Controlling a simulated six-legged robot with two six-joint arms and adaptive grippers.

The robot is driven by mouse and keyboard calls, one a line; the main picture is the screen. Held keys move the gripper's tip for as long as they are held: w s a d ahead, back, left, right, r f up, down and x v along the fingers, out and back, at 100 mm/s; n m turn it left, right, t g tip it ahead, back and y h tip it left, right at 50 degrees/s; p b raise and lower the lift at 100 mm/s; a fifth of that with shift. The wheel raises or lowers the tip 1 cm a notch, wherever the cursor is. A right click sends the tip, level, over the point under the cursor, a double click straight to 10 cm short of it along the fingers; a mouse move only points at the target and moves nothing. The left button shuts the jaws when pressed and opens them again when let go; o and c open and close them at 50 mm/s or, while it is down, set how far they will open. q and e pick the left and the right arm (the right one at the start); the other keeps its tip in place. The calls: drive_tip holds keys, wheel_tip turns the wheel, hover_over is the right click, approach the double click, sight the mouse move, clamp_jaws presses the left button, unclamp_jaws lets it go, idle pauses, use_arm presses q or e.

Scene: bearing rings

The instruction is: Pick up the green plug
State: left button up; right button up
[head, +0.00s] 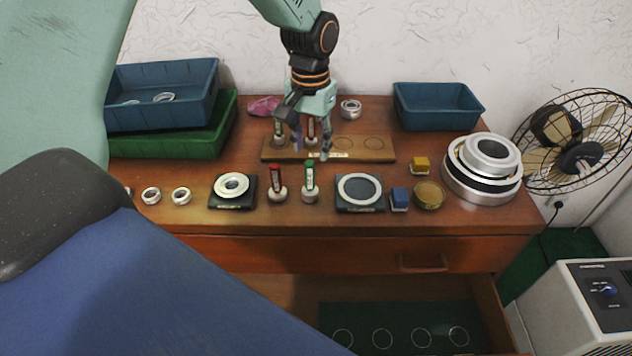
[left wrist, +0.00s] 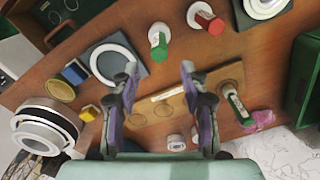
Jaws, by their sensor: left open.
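A green plug (head: 310,178) with a pale round base stands upright on the table in front of the wooden board (head: 385,155). It also shows in the left wrist view (left wrist: 158,40), just beyond my fingertips. A red plug (head: 275,180) stands to its left. My left gripper (head: 311,150) is open and empty, pointing down over the board. My right gripper is not in view.
Black ring plates (head: 217,203) (head: 360,206) flank the front plugs. A blue block (head: 399,200), a yellow block (head: 420,164), a brass disc (head: 429,195) and stacked rings (head: 482,185) are at right. Bins (head: 440,106) (head: 165,95) stand at the back. A drawer (head: 400,310) is open below.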

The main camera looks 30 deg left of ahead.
sight(310, 162)
use_arm(q)
drive_tip(key=shift+s+d+f, duration=0.15)
drive_tip(key=shift+f, duration=0.3)
drive_tip(key=shift+s+d+f, duration=0.1)
drive_tip(key=shift+f, duration=0.35)
drive_tip(key=f, duration=0.3)
drive_tip(key=f+b, duration=0.1)
drive_tip(key=f, duration=0.1)
drive_tip(key=shift+s+a, duration=0.2)
drive_tip(key=shift+s, duration=0.05)
drive_tip(key=shift+d+f, duration=0.15)
drive_tip(key=shift+f, duration=0.15)
drive_tip(key=shift+a, duration=0.25)
drive_tip(key=shift+c, duration=1.2)
drive_tip(key=shift+d, duration=0.2)
drive_tip(key=c, duration=0.4)
drive_tip(key=shift+w+a, duration=0.1)
clamp_jaws()
